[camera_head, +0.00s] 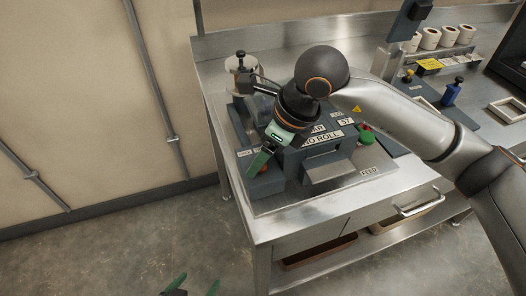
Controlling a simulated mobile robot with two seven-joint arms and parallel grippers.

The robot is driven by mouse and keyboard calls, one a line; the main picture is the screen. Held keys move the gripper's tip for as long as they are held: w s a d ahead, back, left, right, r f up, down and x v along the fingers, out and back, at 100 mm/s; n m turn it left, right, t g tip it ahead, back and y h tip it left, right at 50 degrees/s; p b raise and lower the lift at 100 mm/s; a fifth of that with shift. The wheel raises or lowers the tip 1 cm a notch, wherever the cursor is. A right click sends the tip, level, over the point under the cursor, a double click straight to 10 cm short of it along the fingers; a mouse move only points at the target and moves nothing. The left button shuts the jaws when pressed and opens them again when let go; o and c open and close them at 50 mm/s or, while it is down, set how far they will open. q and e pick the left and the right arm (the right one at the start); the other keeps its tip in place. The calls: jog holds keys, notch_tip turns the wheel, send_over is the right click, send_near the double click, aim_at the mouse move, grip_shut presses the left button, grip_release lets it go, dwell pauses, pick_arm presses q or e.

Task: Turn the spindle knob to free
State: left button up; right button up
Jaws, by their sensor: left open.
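The dark machine (318,160) with a "NO ROLL" label (322,138) stands on the steel bench. A black-topped post (240,56) rises at its back left; I cannot tell if it is the spindle knob. My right gripper (262,158), on the arm from the right, is over the machine's left front with one green finger showing. Its other finger is not clear, and it covers part of the machine. I cannot tell whether it touches anything. My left gripper (195,288) is open and empty at the bottom edge, well below the bench, with two green fingertips apart.
The floor (120,245) at left is clear.

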grip_shut()
dwell(0.6)
